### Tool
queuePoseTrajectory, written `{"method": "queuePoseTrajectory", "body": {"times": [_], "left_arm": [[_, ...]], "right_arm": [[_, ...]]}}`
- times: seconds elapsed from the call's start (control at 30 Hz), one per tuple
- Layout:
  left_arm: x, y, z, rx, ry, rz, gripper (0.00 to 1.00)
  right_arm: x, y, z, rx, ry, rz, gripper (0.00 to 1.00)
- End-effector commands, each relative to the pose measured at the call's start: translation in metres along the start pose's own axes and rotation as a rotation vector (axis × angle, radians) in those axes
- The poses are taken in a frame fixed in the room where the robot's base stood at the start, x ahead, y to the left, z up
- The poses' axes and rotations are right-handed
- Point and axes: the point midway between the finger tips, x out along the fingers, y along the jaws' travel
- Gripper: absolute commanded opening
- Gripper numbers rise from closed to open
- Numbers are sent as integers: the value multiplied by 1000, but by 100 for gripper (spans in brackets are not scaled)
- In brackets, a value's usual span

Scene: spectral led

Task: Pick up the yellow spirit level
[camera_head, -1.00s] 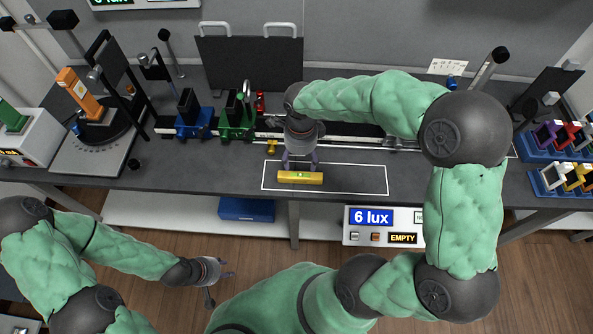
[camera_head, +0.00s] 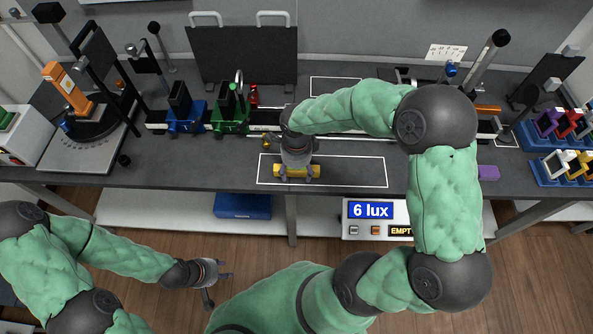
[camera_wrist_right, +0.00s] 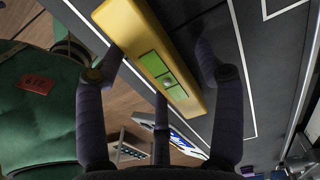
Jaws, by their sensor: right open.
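The yellow spirit level (camera_head: 297,170) lies inside a white outlined rectangle near the table's front edge. In the right wrist view the level (camera_wrist_right: 157,50) is a yellow bar with a green vial window, seen close up. My right gripper (camera_head: 297,174) is right over it, with its fingers around the bar. In the right wrist view the right gripper's fingers (camera_wrist_right: 160,62) are spread on either side of the bar, with dark gaps visible. Contact cannot be told. My left gripper (camera_head: 219,285) is open and empty, away from the table over the floor.
Behind the level runs a rail (camera_head: 350,140) with blue and green holders (camera_head: 230,122). A lux meter (camera_head: 375,219) reads 6 lux below the table edge. A purple block (camera_head: 488,173) lies right of my right arm.

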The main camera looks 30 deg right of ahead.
Motion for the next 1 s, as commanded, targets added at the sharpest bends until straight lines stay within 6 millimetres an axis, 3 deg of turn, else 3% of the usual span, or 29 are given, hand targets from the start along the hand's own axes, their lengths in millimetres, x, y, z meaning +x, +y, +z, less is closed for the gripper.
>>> {"method": "queuePoseTrajectory", "body": {"times": [0.07, 0.2, 0.3, 0.67, 1.0], "left_arm": [[0, 0, 0, 0, 0, 0, 40], [-1, 0, 0, 0, 0, 0, 40], [0, 0, 0, 0, 0, 0, 40], [-1, 0, 0, 0, 0, 0, 40], [-14, 5, 0, 0, 0, 0, 40]], "right_arm": [[-1, 0, 0, 0, 0, -1, 66], [-1, 0, 0, 0, 0, -1, 26], [-1, 0, 0, 0, 0, 0, 3], [-4, 0, 0, 0, 0, -1, 3], [-40, 3, 1, -2, -2, -4, 3]]}}
